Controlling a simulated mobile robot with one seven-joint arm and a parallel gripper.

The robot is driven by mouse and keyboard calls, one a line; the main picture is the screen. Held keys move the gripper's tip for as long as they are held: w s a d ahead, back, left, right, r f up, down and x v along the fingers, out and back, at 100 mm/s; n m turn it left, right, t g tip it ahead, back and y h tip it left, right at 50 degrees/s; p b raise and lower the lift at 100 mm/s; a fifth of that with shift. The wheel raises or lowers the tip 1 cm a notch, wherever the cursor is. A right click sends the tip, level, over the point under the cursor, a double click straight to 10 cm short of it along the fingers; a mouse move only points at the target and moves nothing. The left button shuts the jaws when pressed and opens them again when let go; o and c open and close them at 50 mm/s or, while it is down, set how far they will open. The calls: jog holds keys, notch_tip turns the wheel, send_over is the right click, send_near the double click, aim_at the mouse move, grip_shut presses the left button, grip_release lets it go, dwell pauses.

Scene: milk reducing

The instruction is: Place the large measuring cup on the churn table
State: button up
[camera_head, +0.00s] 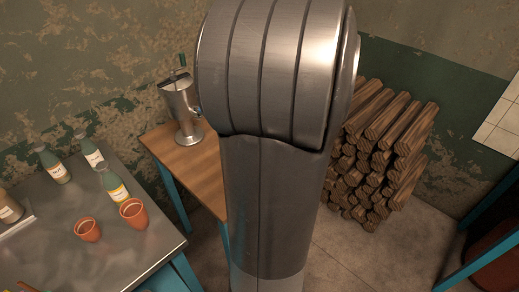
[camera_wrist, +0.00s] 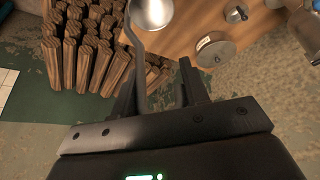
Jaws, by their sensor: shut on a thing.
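The measuring cup (camera_wrist: 152,12) is a shiny metal bowl at the top edge of the wrist view, partly cut off. Its long grey handle (camera_wrist: 138,55) runs down between the fingers of my gripper (camera_wrist: 158,88), which is shut on it. The cup appears in front of the wooden churn table (camera_wrist: 185,35); I cannot tell whether it touches the top. In the head view the churn table (camera_head: 190,160) has a brown wooden top and blue legs. A metal churn (camera_head: 181,105) stands on it. My arm hides the table's right part, my gripper and the cup there.
A round metal piece (camera_wrist: 215,50) and a smaller one (camera_wrist: 236,14) are on the churn table. Stacked firewood (camera_head: 385,150) stands to the right. A metal table (camera_head: 110,240) at left holds bottles (camera_head: 115,185) and clay cups (camera_head: 134,214).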

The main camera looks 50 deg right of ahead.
notch_tip(320, 180, down, 8)
jog(key=shift+w+r, duration=0.15)
jog(key=shift+r, duration=0.1)
jog(key=w+a+f, duration=0.3)
jog(key=w+f, duration=0.8)
jog(key=o, duration=1.3)
jog(key=shift+f, duration=0.15)
jog(key=shift+c, duration=0.2)
jog(key=v, duration=1.2)
jog(key=shift+r, duration=0.2)
